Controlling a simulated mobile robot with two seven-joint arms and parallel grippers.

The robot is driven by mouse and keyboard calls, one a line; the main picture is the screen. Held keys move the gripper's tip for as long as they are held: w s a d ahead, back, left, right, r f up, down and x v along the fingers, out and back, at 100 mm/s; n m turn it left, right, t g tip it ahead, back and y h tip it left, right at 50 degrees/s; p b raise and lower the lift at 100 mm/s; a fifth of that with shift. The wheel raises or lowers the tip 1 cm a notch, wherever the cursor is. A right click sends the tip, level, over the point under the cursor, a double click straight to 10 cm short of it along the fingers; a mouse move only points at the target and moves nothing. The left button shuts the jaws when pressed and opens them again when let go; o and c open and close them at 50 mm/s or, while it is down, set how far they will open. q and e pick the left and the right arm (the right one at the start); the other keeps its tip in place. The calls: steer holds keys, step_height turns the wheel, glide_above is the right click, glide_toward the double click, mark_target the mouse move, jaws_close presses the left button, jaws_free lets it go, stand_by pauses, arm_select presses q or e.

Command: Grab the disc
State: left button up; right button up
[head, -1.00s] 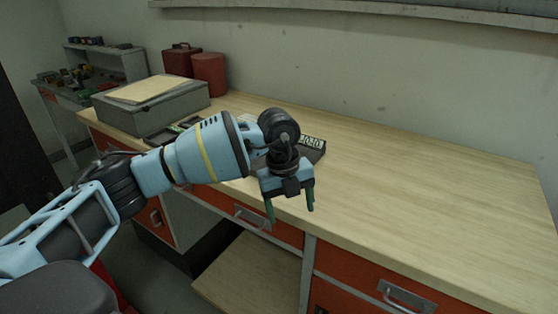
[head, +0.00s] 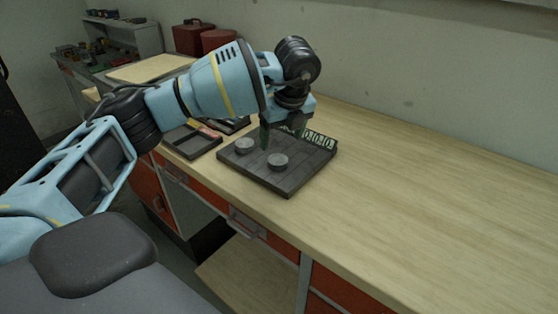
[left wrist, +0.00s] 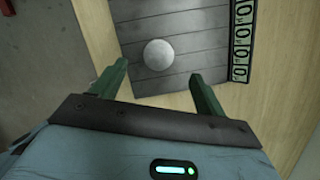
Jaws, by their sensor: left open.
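Two grey round discs sit on a dark slatted board on the workbench, a left disc (head: 244,145) and a right disc (head: 278,162). The board (head: 290,184) has a row of green-framed figures (head: 321,141) along its far right edge. My left gripper (head: 282,138) is open and empty above the board, behind the discs in the head view. In the left wrist view one pale disc (left wrist: 158,54) lies ahead of the gap between the open green fingers (left wrist: 160,75); I cannot tell which disc it is. My right gripper is not in view.
A dark compartmented tray (head: 192,142) lies left of the board.

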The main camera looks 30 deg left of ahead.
mark_target(278, 159)
arm_select(q)
steer(key=shift+a+f, duration=0.15)
steer(key=shift+f, duration=0.5)
steer(key=shift+w+f, duration=0.15)
steer(key=shift+f, duration=0.1)
steer(key=shift+a+f, duration=0.1)
steer(key=shift+f, duration=0.15)
steer(key=x, duration=0.4)
steer(key=shift+f, duration=0.45)
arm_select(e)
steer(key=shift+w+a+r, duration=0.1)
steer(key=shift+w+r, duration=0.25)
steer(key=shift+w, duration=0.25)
arm_select(q)
steer(key=shift+r, duration=0.1)
steer(key=c, duration=1.3)
steer(key=shift+r, duration=0.1)
